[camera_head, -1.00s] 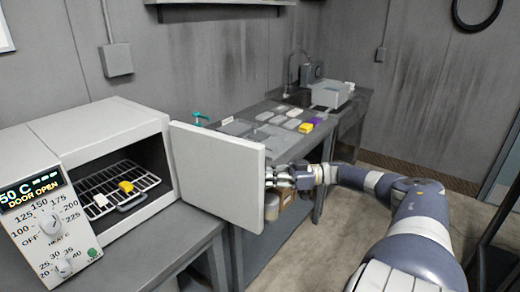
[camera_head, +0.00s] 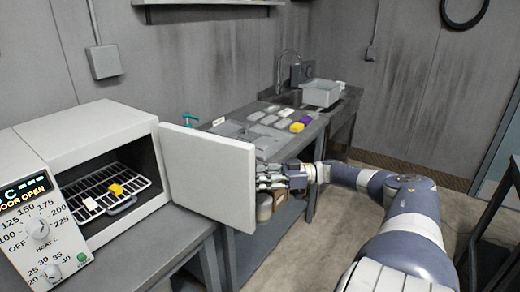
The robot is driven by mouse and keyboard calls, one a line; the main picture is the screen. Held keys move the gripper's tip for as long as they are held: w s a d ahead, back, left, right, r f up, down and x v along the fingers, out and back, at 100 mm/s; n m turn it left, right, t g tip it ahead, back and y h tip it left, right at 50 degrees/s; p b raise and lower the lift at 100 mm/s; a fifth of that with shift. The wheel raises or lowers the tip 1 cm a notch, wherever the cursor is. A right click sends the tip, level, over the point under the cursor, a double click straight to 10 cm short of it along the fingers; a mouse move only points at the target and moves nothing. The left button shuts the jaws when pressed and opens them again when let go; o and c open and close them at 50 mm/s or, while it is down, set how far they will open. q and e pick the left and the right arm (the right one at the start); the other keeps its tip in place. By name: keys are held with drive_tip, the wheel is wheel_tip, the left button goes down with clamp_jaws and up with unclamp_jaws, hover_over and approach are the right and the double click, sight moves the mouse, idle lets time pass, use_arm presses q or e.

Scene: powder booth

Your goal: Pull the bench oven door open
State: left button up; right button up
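The bench oven (camera_head: 85,130) stands at the left on a grey bench. Its white door (camera_head: 208,178) is swung wide open on the right side, and the panel display (camera_head: 24,190) reads "DOOR OPEN". Inside, a wire rack (camera_head: 130,187) holds a yellow block (camera_head: 116,189) and a white block (camera_head: 90,204). My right gripper (camera_head: 268,178) is at the door's free right edge, with its fingers partly hidden behind the door. I cannot tell whether it grips the door or its handle. My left gripper is not in view.
A second bench (camera_head: 235,118) behind the door carries several flat pieces, with yellow (camera_head: 297,127) and purple (camera_head: 305,121) blocks. A grey bin (camera_head: 321,92) sits by the sink. Containers (camera_head: 265,207) stand below. The floor (camera_head: 340,225) right of the benches is clear.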

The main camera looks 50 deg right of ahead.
drive_tip(key=v, duration=1.2)
drive_tip(key=shift+s+d, duration=0.1)
drive_tip(key=shift+s, duration=0.05)
idle(0.3)
